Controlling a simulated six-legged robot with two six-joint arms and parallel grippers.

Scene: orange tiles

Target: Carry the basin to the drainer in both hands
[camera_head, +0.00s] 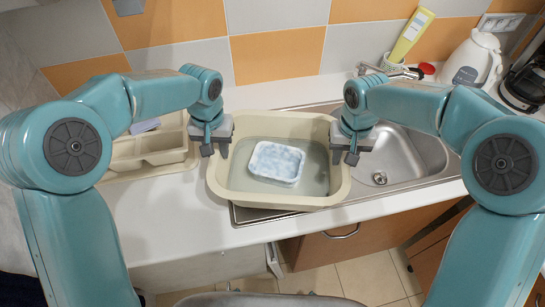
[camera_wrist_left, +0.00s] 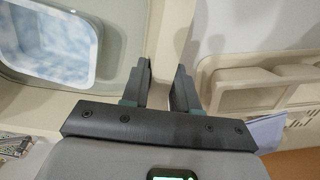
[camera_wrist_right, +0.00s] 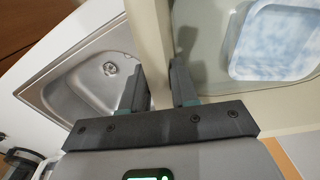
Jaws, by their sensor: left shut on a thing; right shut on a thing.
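The cream basin (camera_head: 290,204) sits over the left part of the sink unit and holds water. A light blue and white dish (camera_head: 276,162) lies in it. My left gripper (camera_head: 215,148) is shut on the basin's left wall, which passes between its fingers (camera_wrist_left: 160,85) in the left wrist view. My right gripper (camera_head: 345,152) is shut on the right wall, seen between its fingers (camera_wrist_right: 160,85) in the right wrist view. The drainer may be the cream compartmented rack (camera_head: 150,155) left of the basin; I cannot tell for certain.
The steel sink bowl (camera_head: 395,165) is open at the right. The white counter (camera_head: 165,215) is clear at front left.

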